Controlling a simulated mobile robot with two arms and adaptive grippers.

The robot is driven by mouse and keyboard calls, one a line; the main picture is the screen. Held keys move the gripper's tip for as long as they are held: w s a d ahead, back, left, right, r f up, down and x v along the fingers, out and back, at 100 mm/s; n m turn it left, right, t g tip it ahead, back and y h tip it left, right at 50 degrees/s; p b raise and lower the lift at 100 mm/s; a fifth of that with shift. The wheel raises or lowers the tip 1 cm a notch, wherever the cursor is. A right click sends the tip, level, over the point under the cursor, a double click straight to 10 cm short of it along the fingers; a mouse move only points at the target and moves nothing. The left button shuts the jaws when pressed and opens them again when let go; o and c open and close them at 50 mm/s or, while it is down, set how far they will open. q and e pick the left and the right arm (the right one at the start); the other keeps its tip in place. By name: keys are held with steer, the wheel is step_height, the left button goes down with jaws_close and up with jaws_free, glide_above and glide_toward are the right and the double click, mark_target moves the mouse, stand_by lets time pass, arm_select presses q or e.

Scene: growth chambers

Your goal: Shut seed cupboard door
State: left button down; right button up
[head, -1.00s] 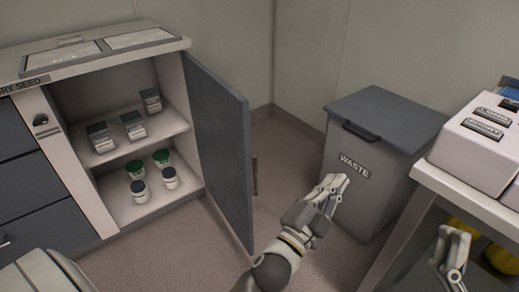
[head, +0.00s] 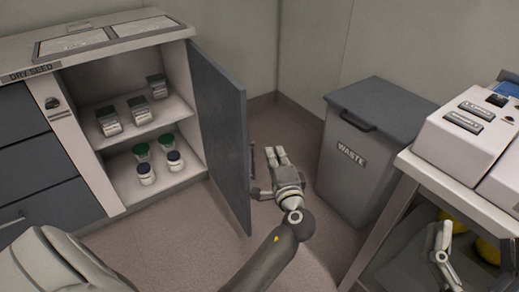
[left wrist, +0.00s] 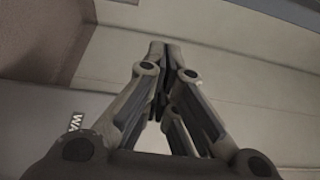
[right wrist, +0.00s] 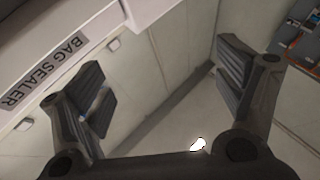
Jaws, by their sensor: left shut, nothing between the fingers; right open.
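The seed cupboard (head: 98,181) stands at the left of the head view under a "DRY SEED" label. Its grey door (head: 222,140) is swung wide open, hinged on the right side of the opening. A handle (head: 252,162) shows at the door's outer edge. My left gripper (head: 277,156) is shut and empty, just right of the door on its outer side. I cannot tell whether the hand touches the door. The left wrist view shows the closed fingers (left wrist: 162,62) with nothing between them. My right gripper (head: 441,240) is open and empty at the lower right; it also shows in the right wrist view (right wrist: 160,85).
Several seed containers (head: 145,172) stand on the cupboard's two shelves. A grey waste bin (head: 340,185) stands right of my left gripper. A white bench (head: 420,177) with machines is at the far right.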

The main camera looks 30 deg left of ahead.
arm_select(q)
steer(key=shift+a+b, duration=0.5)
steer(key=shift+a, duration=2.1)
arm_select(e)
steer(key=shift+s+d+r+t+y, duration=0.1)
steer(key=shift+s+r+t+y, duration=0.2)
steer(key=shift+s+r+t, duration=0.7)
steer(key=shift+s+d+r+t+y, duration=0.1)
steer(key=shift+s+r+t+y, duration=0.2)
steer(key=shift+s+r+t, duration=0.7)
steer(key=shift+w+r+g, duration=0.15)
steer(key=shift+w+g, duration=0.1)
steer(key=shift+g, duration=0.05)
